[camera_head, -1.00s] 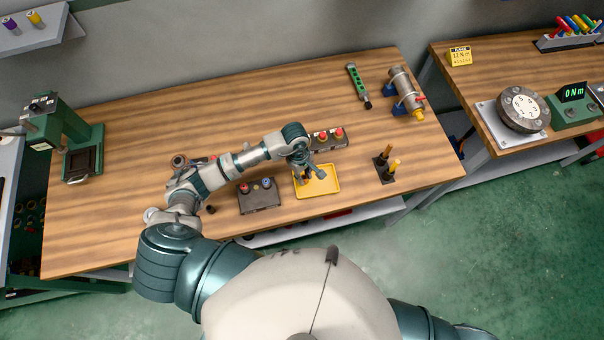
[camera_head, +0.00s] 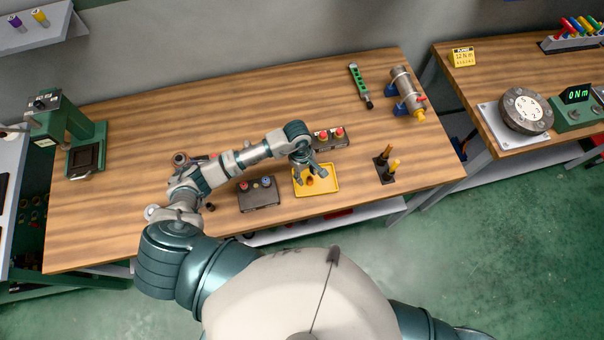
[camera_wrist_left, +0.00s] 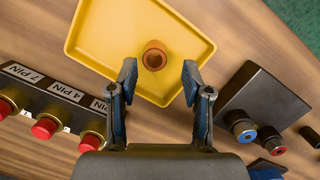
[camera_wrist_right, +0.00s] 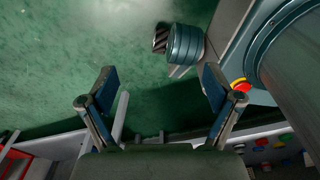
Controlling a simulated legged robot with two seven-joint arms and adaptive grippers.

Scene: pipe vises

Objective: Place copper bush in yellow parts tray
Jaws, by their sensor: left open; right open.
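The yellow parts tray (camera_head: 330,184) lies on the wooden bench in front of me; it also shows in the left wrist view (camera_wrist_left: 110,45). The copper bush (camera_wrist_left: 154,55) stands upright inside the tray, its open end up; in the head view it is a small brown spot (camera_head: 310,181). My left gripper (camera_head: 307,176) is over the tray with its fingers open. In the left wrist view the fingers (camera_wrist_left: 158,78) are apart on either side of the bush, with gaps between. My right gripper (camera_wrist_right: 158,85) is open and empty above the green floor, away from the bench.
A dark block with red and blue connectors (camera_head: 260,194) stands left of the tray. A labelled pin-connector block (camera_head: 330,137) is behind it. Bare bench lies between the tray and that stand.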

